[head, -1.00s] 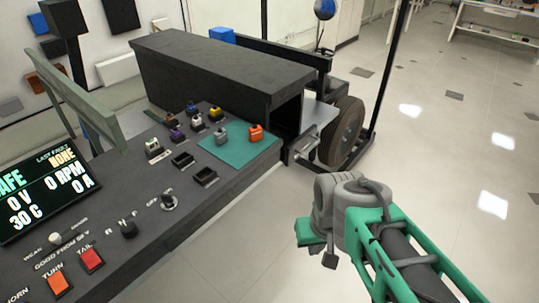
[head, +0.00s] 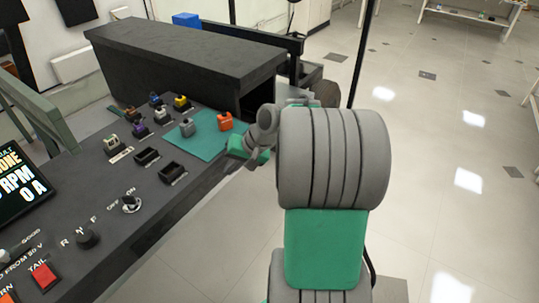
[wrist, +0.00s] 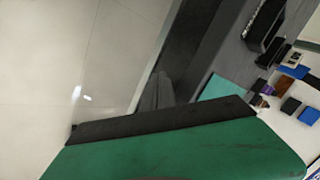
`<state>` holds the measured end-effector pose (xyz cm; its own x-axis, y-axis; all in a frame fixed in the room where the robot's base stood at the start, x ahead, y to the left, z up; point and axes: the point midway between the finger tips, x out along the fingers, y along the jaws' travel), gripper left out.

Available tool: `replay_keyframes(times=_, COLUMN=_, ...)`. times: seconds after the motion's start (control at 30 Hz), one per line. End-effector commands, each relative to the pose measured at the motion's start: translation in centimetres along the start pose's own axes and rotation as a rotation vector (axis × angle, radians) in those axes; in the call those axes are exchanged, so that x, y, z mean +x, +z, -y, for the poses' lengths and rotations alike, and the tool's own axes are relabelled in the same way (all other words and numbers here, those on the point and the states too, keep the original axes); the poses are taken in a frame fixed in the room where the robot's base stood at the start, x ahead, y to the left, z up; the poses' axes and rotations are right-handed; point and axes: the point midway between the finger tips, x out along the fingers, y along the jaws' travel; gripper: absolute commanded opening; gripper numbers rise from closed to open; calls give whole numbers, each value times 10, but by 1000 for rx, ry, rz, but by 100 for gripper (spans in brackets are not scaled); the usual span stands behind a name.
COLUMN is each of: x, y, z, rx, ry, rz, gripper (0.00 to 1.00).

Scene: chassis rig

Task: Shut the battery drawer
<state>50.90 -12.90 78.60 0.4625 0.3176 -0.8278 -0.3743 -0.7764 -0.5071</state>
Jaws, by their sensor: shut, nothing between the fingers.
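The battery drawer (head: 298,94) shows only as a light grey sliver at the open end of the long black box (head: 190,55); my arm hides its front and handle. My gripper (head: 245,150) is shut and empty, with green fingers, beside the console's right edge, in front of the box's open end in the picture. I cannot tell whether it touches the drawer. In the wrist view the green finger with its black pad (wrist: 165,125) fills the bottom; a blurred grey piece (wrist: 158,92) shows just beyond it, and I cannot tell what it is.
The dark console (head: 110,215) carries switches, two empty sockets and several coloured blocks. An orange block (head: 225,121) and a grey block (head: 187,127) sit on a teal mat (head: 205,143) near the gripper. A black post (head: 361,60) stands behind. The floor at right is clear.

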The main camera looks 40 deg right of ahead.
Motion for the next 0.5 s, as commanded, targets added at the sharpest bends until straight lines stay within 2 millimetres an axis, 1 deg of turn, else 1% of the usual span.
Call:
replay_keyframes(times=0.03, x=9, y=-25, z=-40, rx=101, ry=-68, rz=-43, gripper=0)
replay_keyframes(times=0.07, x=8, y=-40, z=-60, rx=159, ry=-118, rz=-74, gripper=0)
replay_keyframes(times=0.1, x=4, y=-57, z=-91, rx=241, ry=-193, rz=-118, gripper=0)
replay_keyframes(times=0.13, x=-1, y=-68, z=-116, rx=302, ry=-251, rz=-154, gripper=0)
replay_keyframes(times=0.17, x=-8, y=-76, z=-140, rx=357, ry=-308, rz=-188, gripper=0)
replay_keyframes(times=0.2, x=-19, y=-82, z=-168, rx=420, ry=-380, rz=-230, gripper=0)
replay_keyframes(times=0.3, x=-45, y=-84, z=-221, rx=529, ry=-520, rz=-310, gripper=0)
replay_keyframes(times=0.4, x=-60, y=-81, z=-244, rx=577, ry=-596, rz=-349, gripper=0)
replay_keyframes(times=0.47, x=-62, y=-81, z=-247, rx=584, ry=-613, rz=-357, gripper=0)
replay_keyframes(times=0.5, x=-60, y=-82, z=-246, rx=585, ry=-616, rz=-358, gripper=0)
